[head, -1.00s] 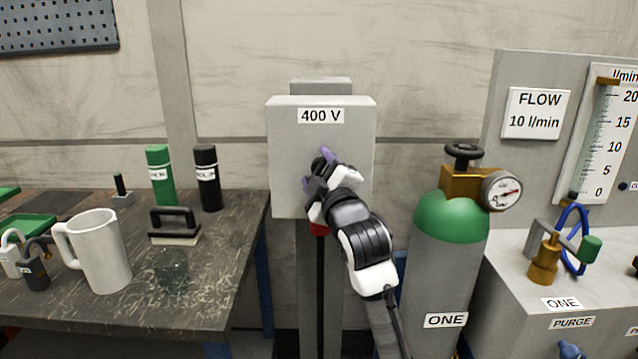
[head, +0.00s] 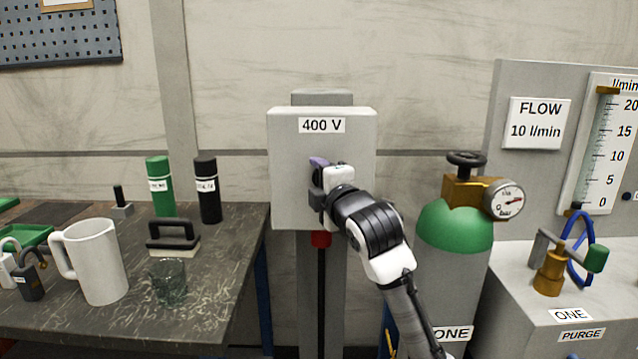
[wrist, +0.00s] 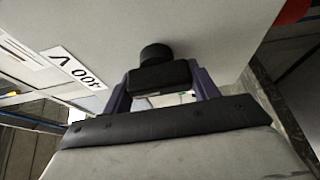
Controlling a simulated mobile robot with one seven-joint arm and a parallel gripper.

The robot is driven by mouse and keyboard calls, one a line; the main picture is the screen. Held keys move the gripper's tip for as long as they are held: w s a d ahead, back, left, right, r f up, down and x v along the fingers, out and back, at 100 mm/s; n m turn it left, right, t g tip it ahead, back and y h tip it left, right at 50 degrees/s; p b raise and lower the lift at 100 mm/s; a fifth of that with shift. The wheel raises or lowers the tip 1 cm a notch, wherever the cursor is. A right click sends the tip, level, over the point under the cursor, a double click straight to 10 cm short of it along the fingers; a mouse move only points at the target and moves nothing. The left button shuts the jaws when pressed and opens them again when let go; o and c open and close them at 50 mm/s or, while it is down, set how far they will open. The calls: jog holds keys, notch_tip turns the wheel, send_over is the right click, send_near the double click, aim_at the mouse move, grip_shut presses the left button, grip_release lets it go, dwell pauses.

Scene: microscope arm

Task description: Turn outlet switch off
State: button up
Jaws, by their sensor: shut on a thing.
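The outlet is a light grey box (head: 290,180) with a "400 V" label, on a grey post in the middle of the head view. In the wrist view its face (wrist: 215,35) fills the top. A black switch handle (wrist: 160,72) stands out from that face on a round black base. My gripper (head: 317,175) is at the front of the box, and its purple fingers (wrist: 160,88) are on either side of the handle, shut on it. In the head view my gripper mostly hides the switch. A red plug (head: 320,239) with a black cable is under the box.
A green-topped gas cylinder (head: 455,228) with a gauge stands to the right, close to my arm. A dark workbench (head: 215,270) with a white mug (head: 98,262), a glass (head: 168,282) and bottles is on the left. A flow panel (head: 537,122) is at the far right.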

dwell(0.3)
jog(key=o, duration=1)
jog(key=b+v, duration=0.2)
jog(key=v, duration=1.1)
jog(key=shift+s, duration=0.4)
